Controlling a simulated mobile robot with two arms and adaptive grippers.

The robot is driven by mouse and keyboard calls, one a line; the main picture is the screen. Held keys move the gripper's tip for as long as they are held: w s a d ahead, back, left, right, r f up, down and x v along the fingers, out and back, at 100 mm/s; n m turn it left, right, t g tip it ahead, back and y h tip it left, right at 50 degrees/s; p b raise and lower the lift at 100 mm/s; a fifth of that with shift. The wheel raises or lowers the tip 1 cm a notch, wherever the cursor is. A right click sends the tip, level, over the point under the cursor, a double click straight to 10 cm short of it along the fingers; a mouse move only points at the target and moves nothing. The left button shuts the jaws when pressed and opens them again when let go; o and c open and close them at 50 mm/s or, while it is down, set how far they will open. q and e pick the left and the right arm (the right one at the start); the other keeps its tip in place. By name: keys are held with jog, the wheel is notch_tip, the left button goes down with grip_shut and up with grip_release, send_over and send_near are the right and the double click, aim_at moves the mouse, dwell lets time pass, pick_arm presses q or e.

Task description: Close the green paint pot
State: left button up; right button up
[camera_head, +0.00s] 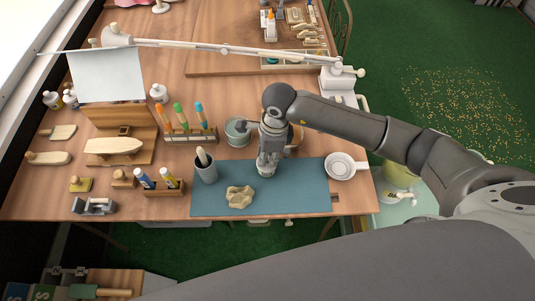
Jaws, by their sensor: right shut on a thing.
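A grey-green round pot (238,137) stands on the table at the back edge of the blue-green mat; it looks like the green paint pot, but its top is too small to read clearly. My right gripper (267,163) points down over the mat, to the right of and nearer than this pot. It is shut on a small pale round thing (267,173), low at the mat; the fingers hide part of it, and I cannot tell whether it is a lid or another pot. An orange-brown round thing (296,139) is partly hidden behind my right gripper. My left gripper is not in view.
On the mat (305,190) stand a grey cup (204,168) with a tool and a tan lump (239,196). A white handled dish (341,166) is at the right edge. The mat's right part is clear.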

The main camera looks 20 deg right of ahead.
jog(key=shift+f+b, duration=0.2)
jog(key=shift+b, duration=0.4)
dwell(1.0)
dwell(0.3)
jog(key=o, duration=0.8)
jog(key=shift+o, duration=0.3)
jog(key=o, duration=0.4)
jog(key=shift+r, duration=0.1)
jog(key=shift+r+p, duration=1.95)
jog(key=shift+r, duration=1.5)
